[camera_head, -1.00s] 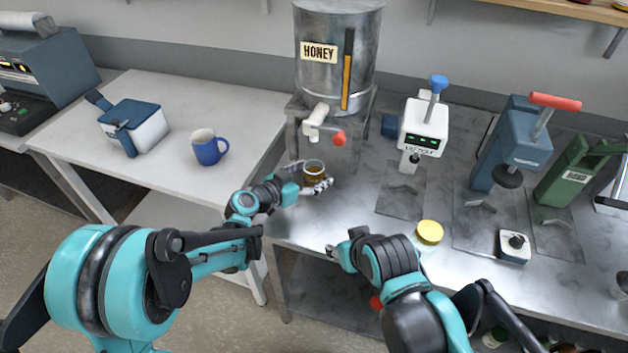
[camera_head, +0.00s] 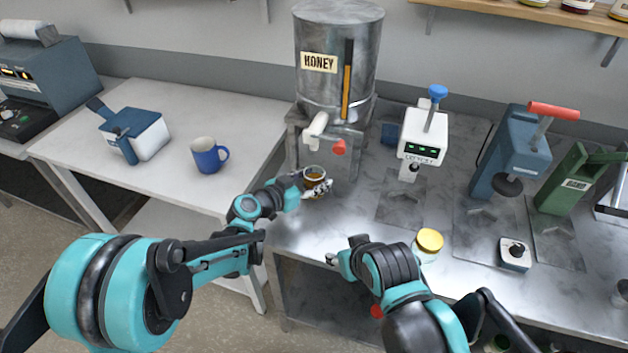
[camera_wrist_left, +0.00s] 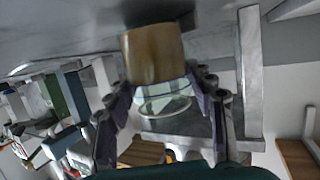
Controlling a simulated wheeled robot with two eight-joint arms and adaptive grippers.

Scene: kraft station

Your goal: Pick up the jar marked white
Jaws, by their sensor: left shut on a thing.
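A small open glass jar (camera_head: 315,182) with amber-brown contents stands at or just above the steel counter in front of the honey tank's tap. My left gripper (camera_head: 309,189) is around this jar from the left and shut on it. In the left wrist view the jar's brown body (camera_wrist_left: 153,55) and clear glass rim (camera_wrist_left: 165,103) sit between my left fingers (camera_wrist_left: 165,98). I cannot read a white mark on it. My right gripper (camera_head: 340,259) is near the counter's front edge, with no object visible in it; its opening is unclear.
The honey tank (camera_head: 335,85) with its red-tipped tap (camera_head: 338,147) stands close behind the held jar. A yellow-lidded jar (camera_head: 429,242) is beside my right arm. A white device (camera_head: 422,135) and a blue press (camera_head: 515,150) stand farther right. A blue mug (camera_head: 209,158) is on the left table.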

